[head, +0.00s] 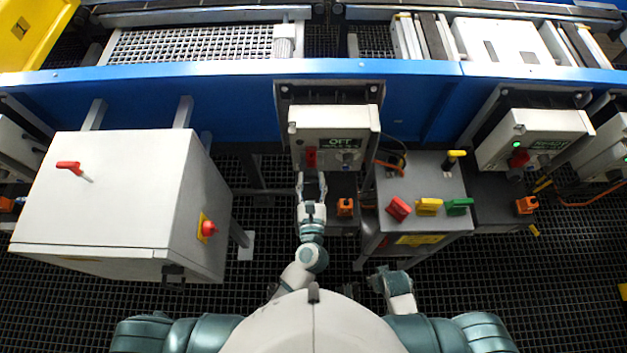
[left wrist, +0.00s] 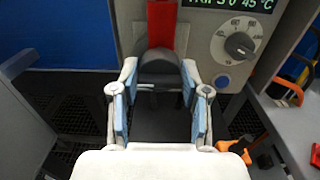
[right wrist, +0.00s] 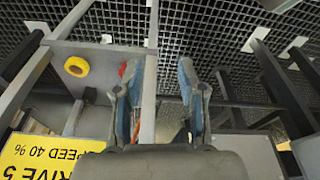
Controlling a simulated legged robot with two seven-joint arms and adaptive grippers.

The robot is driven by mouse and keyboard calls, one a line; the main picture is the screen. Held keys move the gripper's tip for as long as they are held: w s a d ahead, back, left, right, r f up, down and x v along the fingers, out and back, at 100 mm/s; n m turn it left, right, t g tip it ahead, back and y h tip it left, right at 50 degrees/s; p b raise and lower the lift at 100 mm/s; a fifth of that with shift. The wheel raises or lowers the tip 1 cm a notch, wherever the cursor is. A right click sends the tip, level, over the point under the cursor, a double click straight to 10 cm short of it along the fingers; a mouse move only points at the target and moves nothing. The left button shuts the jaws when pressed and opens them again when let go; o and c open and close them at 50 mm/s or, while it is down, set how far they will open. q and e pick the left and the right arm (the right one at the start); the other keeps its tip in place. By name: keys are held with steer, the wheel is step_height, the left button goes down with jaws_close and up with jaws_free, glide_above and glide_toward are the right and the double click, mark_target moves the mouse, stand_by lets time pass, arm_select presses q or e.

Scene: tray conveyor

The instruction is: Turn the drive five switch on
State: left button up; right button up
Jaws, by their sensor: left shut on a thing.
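My left gripper (head: 312,182) is just below the box. My right gripper (right wrist: 158,90) is open and empty, low near my body.
A grey stand (head: 425,185) with red, yellow and green pieces is right of the box. A yellow sign (right wrist: 40,155) reading DRIVE 5 shows in the right wrist view. A white cabinet (head: 105,195) with red knobs is at left. Another drive box (head: 530,138) is further right.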

arm_select(q)
steer(key=shift+w+a, duration=0.1)
steer(key=shift+a, duration=0.05)
arm_select(e)
steer(key=shift+a, duration=0.3)
